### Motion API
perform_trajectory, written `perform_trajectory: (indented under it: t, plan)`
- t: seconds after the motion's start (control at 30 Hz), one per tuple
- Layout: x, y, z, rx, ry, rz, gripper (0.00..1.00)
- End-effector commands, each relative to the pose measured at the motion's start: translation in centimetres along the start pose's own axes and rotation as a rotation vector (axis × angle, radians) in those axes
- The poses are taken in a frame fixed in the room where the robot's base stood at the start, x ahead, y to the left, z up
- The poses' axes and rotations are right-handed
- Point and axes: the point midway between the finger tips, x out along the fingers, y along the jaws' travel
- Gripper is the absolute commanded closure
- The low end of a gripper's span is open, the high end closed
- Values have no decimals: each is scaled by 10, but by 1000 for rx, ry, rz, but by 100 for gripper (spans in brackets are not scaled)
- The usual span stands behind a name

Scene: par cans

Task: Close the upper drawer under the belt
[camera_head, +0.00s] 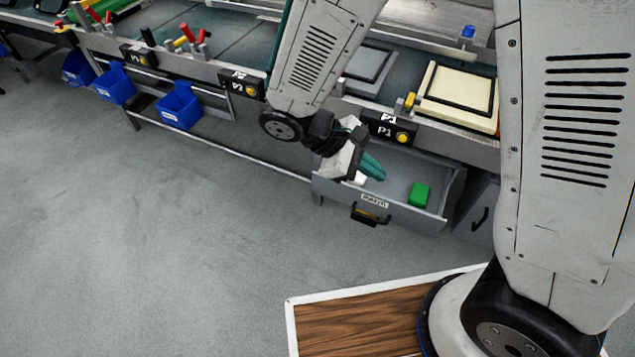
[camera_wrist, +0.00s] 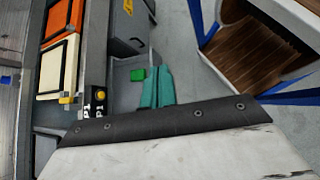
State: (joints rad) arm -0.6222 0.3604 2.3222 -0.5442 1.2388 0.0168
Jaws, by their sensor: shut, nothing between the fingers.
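A grey drawer (camera_head: 408,217) under the belt (camera_head: 230,40) stands pulled open, below the P1 box. Its front carries a white label and a dark handle (camera_head: 370,214). A green block (camera_head: 420,194) lies inside it. My gripper (camera_head: 373,168) is over the left part of the open drawer, its teal fingers together and empty. Whether the fingers touch the drawer cannot be told. In the wrist view my gripper (camera_wrist: 157,88) shows next to the green block (camera_wrist: 137,74), and the drawer (camera_wrist: 122,70) is partly hidden behind my wrist.
A closed grey cabinet front with a handle (camera_head: 481,218) stands right of the drawer. A cream tray (camera_head: 458,95) lies on the belt above, and an orange one (camera_wrist: 62,18) shows in the wrist view. Blue bins (camera_head: 181,106) hang at left. The floor in front (camera_head: 170,250) is clear.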

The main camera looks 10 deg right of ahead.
Motion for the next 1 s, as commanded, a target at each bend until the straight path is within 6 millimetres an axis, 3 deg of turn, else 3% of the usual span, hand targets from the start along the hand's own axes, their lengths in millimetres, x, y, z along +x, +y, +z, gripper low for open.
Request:
perform_trajectory:
  t: [0.03,0.33,0.7,0.83,1.0]
  plan:
    - [5,-3,-19,-62,-37,60,100]
    - [34,-17,-127,-394,-186,440,100]
    - [78,-54,-269,-799,-260,925,100]
    - [70,-52,-308,-868,-221,1058,100]
    - [51,-46,-326,-887,-180,1141,100]
